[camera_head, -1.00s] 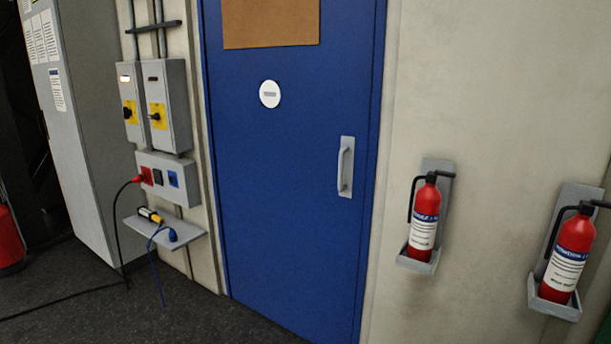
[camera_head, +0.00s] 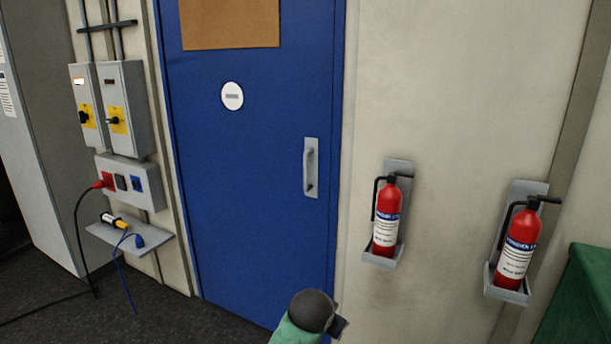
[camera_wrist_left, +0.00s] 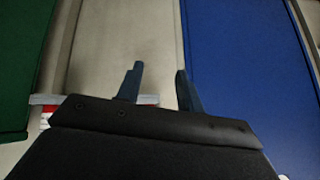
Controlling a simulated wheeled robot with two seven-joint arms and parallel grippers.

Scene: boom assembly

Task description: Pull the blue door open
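The blue door (camera_head: 250,170) stands closed in the head view, with a brown board (camera_head: 230,22) and a round white sign (camera_head: 232,96) on it. Its grey pull handle (camera_head: 311,168) is upright near the door's right edge, with no gripper near it. The door also shows at the right of the left wrist view (camera_wrist_left: 240,70). My left gripper (camera_wrist_left: 158,70) is open and empty there, its two fingers apart in front of the pale wall. A green and dark grey part of my arm shows at the bottom of the head view; its gripper is not visible. My right gripper is out of view.
Two red fire extinguishers (camera_head: 387,215) (camera_head: 518,244) hang in brackets right of the door. A green object (camera_head: 582,300) stands at the lower right. Left of the door are switch boxes (camera_head: 124,108), a socket panel (camera_head: 130,183) and a small shelf (camera_head: 135,240) with cables.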

